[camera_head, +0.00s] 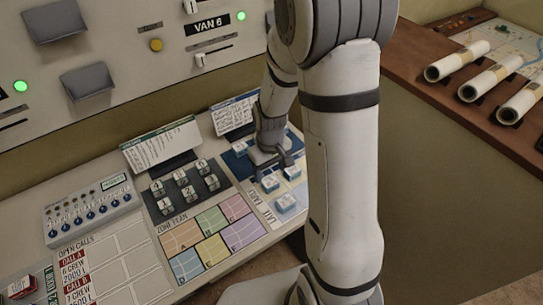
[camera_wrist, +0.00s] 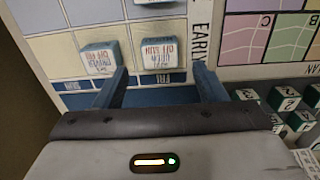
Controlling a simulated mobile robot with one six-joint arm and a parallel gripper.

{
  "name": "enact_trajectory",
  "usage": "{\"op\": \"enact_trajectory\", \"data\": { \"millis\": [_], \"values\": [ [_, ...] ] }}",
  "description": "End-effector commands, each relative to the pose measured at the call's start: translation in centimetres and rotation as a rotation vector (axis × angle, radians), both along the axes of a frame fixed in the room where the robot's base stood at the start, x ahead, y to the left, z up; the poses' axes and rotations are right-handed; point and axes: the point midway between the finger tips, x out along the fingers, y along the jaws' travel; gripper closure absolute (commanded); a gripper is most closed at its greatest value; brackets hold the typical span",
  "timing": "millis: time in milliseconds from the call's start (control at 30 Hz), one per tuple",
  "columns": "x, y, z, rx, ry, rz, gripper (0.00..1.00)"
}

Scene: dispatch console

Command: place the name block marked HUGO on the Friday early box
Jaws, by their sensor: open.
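The right block lies in front of the gap between the fingers of my gripper (camera_wrist: 160,72); the left is by the left fingertip. My gripper is open and holds nothing visible. In the head view, my gripper (camera_head: 273,163) is low over the roster's far part, with a block (camera_head: 286,203) nearer.
The coloured zone plan (camera_head: 213,235) is flat and clear. A card stand (camera_head: 235,115) is behind my gripper. Rolled charts (camera_head: 458,63) lie far right.

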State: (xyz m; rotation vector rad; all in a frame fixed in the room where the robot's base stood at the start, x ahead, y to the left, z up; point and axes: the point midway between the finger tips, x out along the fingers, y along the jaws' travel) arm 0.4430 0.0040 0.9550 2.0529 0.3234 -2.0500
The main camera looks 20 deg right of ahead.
Motion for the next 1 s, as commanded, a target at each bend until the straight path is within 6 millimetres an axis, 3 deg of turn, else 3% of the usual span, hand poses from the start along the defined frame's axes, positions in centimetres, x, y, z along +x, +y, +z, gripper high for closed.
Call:
{"op": "enact_trajectory", "data": {
  "millis": [200,567,767,1000],
  "values": [
    [0.1,0.0,4.1,0.000,-0.004,0.000,0.35],
    [-0.7,0.0,8.1,0.000,-0.023,-0.020,0.35],
    [-4.3,0.0,13.7,0.005,-0.113,-0.103,0.35],
    [-10.3,0.0,18.8,0.025,-0.227,-0.222,0.35]
  ]
}}
